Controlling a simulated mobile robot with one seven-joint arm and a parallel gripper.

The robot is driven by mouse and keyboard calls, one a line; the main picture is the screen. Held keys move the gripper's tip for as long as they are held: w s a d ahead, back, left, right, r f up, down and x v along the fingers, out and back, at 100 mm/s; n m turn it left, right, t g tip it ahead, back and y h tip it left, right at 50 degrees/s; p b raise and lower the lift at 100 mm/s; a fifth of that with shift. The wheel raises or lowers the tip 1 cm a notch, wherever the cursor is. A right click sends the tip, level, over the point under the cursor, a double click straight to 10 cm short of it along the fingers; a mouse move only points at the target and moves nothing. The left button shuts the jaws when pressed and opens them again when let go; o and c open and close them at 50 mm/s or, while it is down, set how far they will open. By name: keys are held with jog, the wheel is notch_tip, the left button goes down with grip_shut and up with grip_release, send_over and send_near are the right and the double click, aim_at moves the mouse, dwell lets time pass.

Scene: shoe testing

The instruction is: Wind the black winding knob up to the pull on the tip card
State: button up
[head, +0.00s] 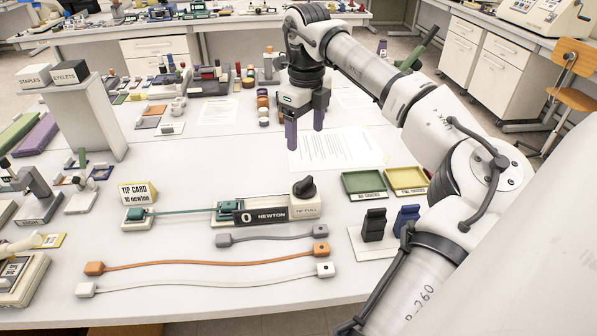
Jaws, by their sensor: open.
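The black winding knob (304,187) sits on top of the pale tip-pull tester (306,209). The tester's black display (259,217) reads 0 NEWTON. A green strip (180,210) runs left from the tester's clamp (228,210) to a green clamp (137,214) on a pale block. The yellow tip card (138,193) stands behind that block and reads 10 newton. My gripper (305,138) points down above and behind the knob, clear of it. Its two purple fingers are apart with nothing between them.
A grey cord (272,235), an orange cord (205,260) and a white cord (205,285) lie in front of the tester. A green tray (364,184) and a yellow tray (406,180) are right of it. Black and blue pieces stand on a white stand (368,243). A printed sheet (340,148) lies behind.

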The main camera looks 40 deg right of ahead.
aim_at(305, 181)
notch_tip(305, 181, down, 13)
jog(key=b, duration=0.9)
jog(key=shift+f, duration=0.15)
jog(key=c, duration=1)
